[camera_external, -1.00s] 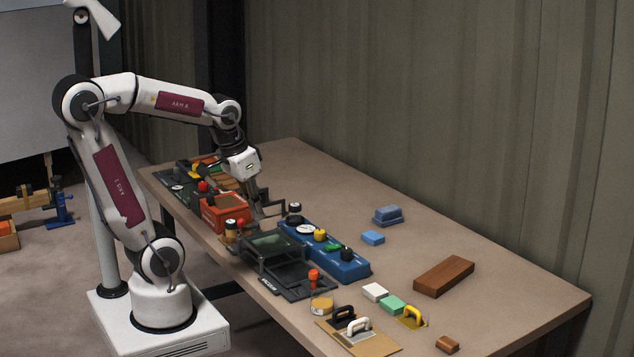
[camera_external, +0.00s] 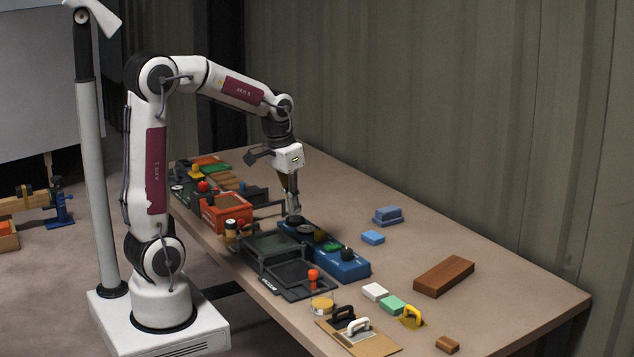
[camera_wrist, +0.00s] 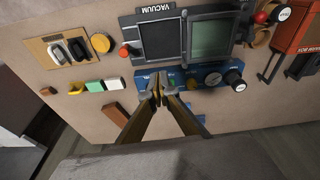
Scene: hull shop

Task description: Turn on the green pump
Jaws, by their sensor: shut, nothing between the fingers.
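A blue control box (camera_external: 350,270) stands on the table. On its top are a green piece (camera_external: 332,246), a yellow knob (camera_external: 320,235), a round gauge and black knobs. The lettering is too small to read, so I cannot tell a pump label. The box also shows in the wrist view (camera_wrist: 140,82), with its green piece (camera_wrist: 172,84) just right of the fingertips. My gripper (camera_external: 294,217) is shut and empty, pointing down near the far end of the box in the external view. In the wrist view my gripper (camera_wrist: 158,94) hides part of the box. I cannot tell whether it touches anything.
A black vacuum frame (camera_wrist: 160,39) with a red-topped knob (camera_external: 313,275) lies in front of the box. An orange box (camera_external: 226,212) stands to its left. Blue blocks (camera_external: 387,215) and a brown block (camera_external: 444,276) lie behind and right, with free table around them.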

